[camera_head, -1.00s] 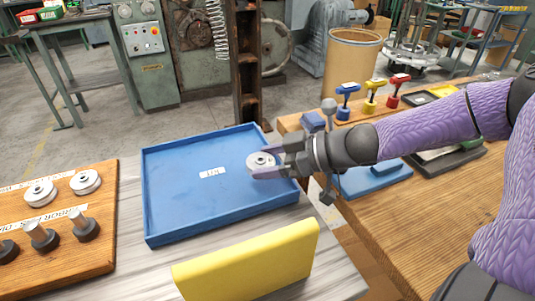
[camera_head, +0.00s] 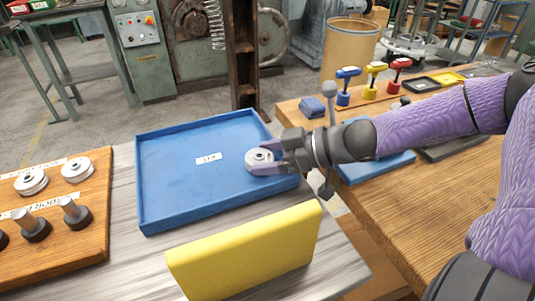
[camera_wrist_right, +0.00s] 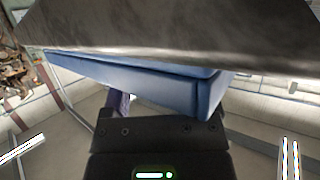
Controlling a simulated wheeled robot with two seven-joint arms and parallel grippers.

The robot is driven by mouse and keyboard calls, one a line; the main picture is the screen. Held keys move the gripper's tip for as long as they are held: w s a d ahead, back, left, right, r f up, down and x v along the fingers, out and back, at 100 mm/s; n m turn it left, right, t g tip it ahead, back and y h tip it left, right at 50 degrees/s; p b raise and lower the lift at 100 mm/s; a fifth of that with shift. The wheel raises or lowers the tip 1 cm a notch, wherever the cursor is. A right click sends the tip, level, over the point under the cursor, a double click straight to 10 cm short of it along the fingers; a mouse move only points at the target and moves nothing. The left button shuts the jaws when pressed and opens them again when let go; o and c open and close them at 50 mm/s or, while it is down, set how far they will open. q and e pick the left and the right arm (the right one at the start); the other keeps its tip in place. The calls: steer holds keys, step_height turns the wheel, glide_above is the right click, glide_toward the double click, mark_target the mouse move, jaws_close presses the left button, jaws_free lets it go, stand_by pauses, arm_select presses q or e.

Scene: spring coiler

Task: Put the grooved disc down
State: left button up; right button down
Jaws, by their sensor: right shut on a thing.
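The grooved disc (camera_head: 260,160) is a round silver-grey piece with a hub in its middle. My right gripper (camera_head: 262,166) is shut on it in the head view. The disc is over the right part of the blue tray (camera_head: 180,182); whether it touches the tray floor I cannot tell. The tray's blue side also shows in the right wrist view (camera_wrist_right: 150,82), but the disc is not visible there. My left gripper is not in view.
A wooden board (camera_head: 70,240) with similar discs and dark-based knobs lies at the left. A yellow upright block (camera_head: 245,255) stands in front of the tray. The rest of the tray is empty apart from a white label (camera_head: 208,158). A wooden bench (camera_head: 430,200) is at the right.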

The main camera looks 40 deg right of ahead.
mark_target(268, 157)
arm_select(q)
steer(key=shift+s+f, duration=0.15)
arm_select(e)
steer(key=shift+f, duration=0.2)
jaws_free()
step_height(268, 157, up, 10)
steer(key=p, duration=0.5)
steer(key=shift+f, duration=0.25)
steer(key=shift+r+p, duration=0.35)
steer(key=shift+p, duration=0.05)
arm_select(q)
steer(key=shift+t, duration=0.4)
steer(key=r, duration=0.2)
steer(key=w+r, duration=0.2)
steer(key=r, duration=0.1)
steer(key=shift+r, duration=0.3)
